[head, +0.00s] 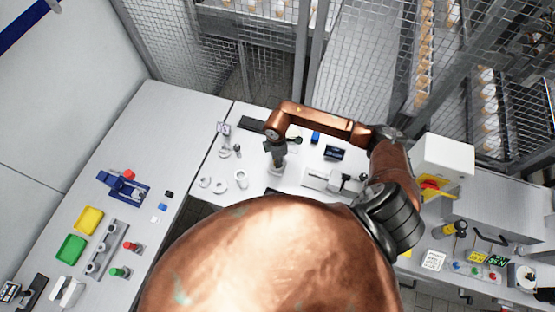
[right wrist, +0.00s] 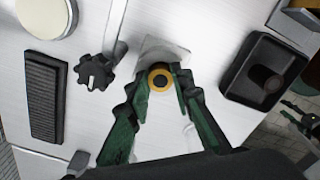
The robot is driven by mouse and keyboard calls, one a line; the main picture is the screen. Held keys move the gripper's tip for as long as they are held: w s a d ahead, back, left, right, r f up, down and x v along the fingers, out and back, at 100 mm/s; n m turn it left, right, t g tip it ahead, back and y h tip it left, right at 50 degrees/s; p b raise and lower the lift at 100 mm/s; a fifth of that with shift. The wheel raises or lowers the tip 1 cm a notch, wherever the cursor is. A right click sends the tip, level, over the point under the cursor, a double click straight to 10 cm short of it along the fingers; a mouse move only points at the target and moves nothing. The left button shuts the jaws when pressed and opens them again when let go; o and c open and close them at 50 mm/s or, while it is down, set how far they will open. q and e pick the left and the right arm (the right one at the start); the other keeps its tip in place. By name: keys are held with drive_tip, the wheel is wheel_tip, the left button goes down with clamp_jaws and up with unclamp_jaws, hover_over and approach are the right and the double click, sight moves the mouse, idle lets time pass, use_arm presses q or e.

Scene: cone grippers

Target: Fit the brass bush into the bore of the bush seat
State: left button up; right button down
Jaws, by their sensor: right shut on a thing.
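A pale square block, seemingly the bush seat (right wrist: 155,49), lies directly behind and below the bush. Its bore is hidden, and I cannot tell whether the bush is above it or in it. In the head view my right gripper (head: 278,162) points down at a pale block (head: 275,170) on the table; the bush is too small to make out there. My left gripper is not in view.
In the right wrist view a black knob (right wrist: 95,72) stands left of the block, a dark ribbed pad (right wrist: 45,97) farther left, and a black square tray (right wrist: 264,70) right. In the head view a white cup (head: 241,179) and pale rings (head: 219,187) stand left of the gripper.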

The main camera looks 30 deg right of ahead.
drive_tip(key=shift+s+f, duration=0.15)
drive_tip(key=shift+f, duration=0.2)
drive_tip(key=c, duration=2)
unclamp_jaws()
drive_tip(key=shift+s+f, duration=0.1)
drive_tip(key=shift+s, duration=0.05)
drive_tip(key=shift+o, duration=1.4)
drive_tip(key=shift+f, duration=0.2)
drive_tip(key=shift+r, duration=0.2)
drive_tip(key=shift+r, duration=0.35)
wheel_tip(320, 180, up, 12)
drive_tip(key=b, duration=0.2)
drive_tip(key=shift+w+r, duration=0.2)
drive_tip(key=shift+w, duration=0.1)
